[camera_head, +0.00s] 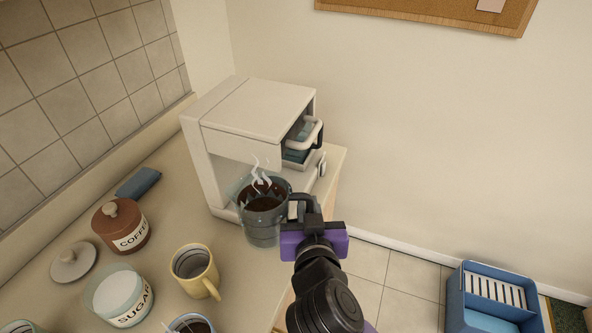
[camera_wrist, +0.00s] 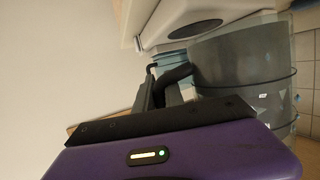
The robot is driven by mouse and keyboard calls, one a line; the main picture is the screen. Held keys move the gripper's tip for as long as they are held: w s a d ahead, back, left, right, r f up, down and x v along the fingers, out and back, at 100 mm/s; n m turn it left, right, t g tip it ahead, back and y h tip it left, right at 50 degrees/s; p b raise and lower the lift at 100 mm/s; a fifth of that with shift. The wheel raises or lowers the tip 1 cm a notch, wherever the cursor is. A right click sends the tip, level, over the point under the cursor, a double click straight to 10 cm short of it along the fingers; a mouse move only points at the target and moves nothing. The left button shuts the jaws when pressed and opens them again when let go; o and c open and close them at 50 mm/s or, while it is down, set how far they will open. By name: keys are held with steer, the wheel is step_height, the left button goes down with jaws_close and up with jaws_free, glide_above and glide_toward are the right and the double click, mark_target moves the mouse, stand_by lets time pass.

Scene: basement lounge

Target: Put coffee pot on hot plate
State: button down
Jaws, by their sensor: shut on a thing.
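The coffee pot (camera_head: 262,228) is clear glass with dark, steaming coffee in it and a black handle. It is upright at the front of the white coffee maker (camera_head: 250,108). My gripper (camera_head: 303,207) is shut on the pot's handle, to the right of the pot. In the wrist view the glass pot (camera_wrist: 240,60) is at the right and my gripper (camera_wrist: 168,88) is at its handle. The hot plate (camera_wrist: 200,24) shows there as a dark oval on the white base, beside the pot. In the head view the hot plate is mostly hidden.
A yellow mug (camera_head: 190,270), a sugar jar (camera_head: 118,298), a brown coffee jar (camera_head: 120,225) and a loose lid (camera_head: 73,262) stand on the counter to the left. A blue cloth (camera_head: 138,182) lies farther back. A blue crate (camera_head: 490,300) is on the floor at right.

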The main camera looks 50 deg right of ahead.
steer(key=w+d+p, duration=0.3)
steer(key=w+d, duration=0.6)
steer(key=d, duration=0.1)
steer(key=shift+w+r, duration=0.15)
steer(key=shift+w, duration=0.25)
steer(key=shift+w+d, duration=0.1)
steer(key=shift+w, duration=0.05)
steer(key=shift+f+p, duration=0.35)
steer(key=shift+f, duration=1.5)
steer(key=shift+f, duration=0.1)
steer(key=shift+f, duration=0.1)
steer(key=c, duration=1.4)
jaws_free()
steer(key=shift+c, duration=0.2)
steer(key=shift+r, duration=0.3)
steer(key=b+v, duration=0.2)
steer(key=v, duration=1)
steer(key=shift+f, duration=0.15)
